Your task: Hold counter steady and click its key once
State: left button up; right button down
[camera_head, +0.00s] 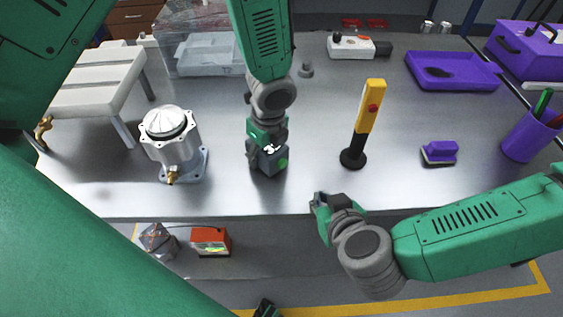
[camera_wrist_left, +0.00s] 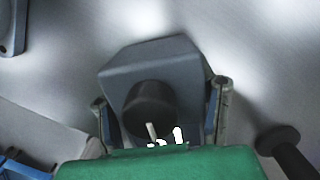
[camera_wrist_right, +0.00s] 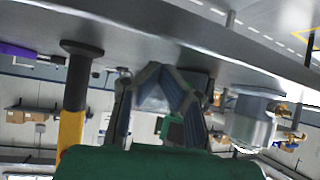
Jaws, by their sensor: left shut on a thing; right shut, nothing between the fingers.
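A silver metal housing (camera_head: 172,140) stands left of the counter. A yellow post on a black base (camera_head: 368,115) stands to the right. A purple brush (camera_head: 440,151) and purple cup (camera_head: 530,137) are further right. The bench between counter and post is clear.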

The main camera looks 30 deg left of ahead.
aim_at(291, 183)
pick_arm(q)
jog(key=shift+a, duration=0.15)
pick_arm(e)
jog(key=a, duration=0.2)
jog(key=w+a, duration=0.1)
jog(key=a, duration=0.1)
jog(key=w+a, duration=0.1)
jog(key=a, duration=0.2)
jog(key=shift+w+a, duration=0.25)
jog(key=shift+a, duration=0.55)
jog(key=shift+a, duration=0.1)
dwell(0.6)
jog(key=shift+a+r, duration=0.1)
jog(key=shift+a, duration=0.15)
jog(key=shift+w+a, duration=0.1)
jog(key=shift+a, duration=0.05)
dwell(0.5)
jog(key=shift+s+d, duration=0.2)
jog(key=shift+d, duration=0.4)
